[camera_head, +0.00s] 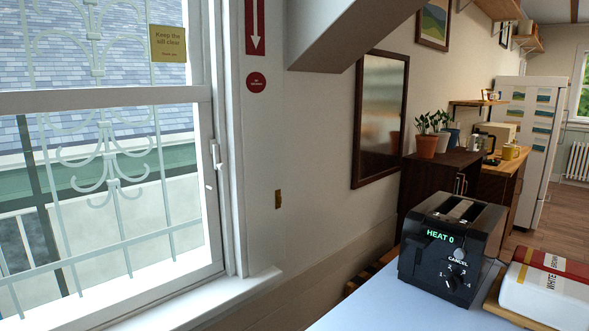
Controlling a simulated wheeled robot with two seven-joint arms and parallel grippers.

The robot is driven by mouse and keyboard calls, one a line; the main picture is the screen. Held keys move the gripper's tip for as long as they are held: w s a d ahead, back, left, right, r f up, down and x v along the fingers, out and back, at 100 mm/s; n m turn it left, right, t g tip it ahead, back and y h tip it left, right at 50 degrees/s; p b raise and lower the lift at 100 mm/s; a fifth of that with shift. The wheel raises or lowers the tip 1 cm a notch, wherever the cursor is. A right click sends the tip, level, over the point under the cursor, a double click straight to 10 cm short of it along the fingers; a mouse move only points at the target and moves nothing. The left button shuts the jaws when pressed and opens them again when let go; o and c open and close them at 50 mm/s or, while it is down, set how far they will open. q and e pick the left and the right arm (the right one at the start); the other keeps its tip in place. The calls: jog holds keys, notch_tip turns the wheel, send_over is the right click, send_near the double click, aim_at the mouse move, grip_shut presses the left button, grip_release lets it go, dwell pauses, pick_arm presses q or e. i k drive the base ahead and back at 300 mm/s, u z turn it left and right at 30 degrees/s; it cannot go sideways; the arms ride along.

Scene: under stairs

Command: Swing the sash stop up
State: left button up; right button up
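The white sash window (105,97) fills the left of the head view, with its horizontal rail at mid height. A small white fitting, which looks like the sash stop (216,156), is on the right side of the window frame below that rail. It is small, and I cannot tell its exact position. A small white knob or tab (209,187) shows just below it. Neither of my grippers is in view.
A black toaster (452,245) reading "HEAT 0" stands on a light blue tabletop (375,290). A bread bag (548,288) lies on a board at its right. The white sill (190,305) looks clear. A sloped stair underside (340,30) hangs above.

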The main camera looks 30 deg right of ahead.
aim_at(222, 167)
jog(key=z, duration=0.3)
jog(key=k, duration=0.45)
jog(key=u, duration=0.7)
jog(key=i, duration=0.9)
jog(key=z, duration=0.65)
jog(key=i, duration=0.8)
jog(key=z, duration=1.45)
jog(key=k, duration=1.2)
jog(key=u, duration=0.1)
jog(key=i, duration=0.6)
jog(key=u, duration=0.7)
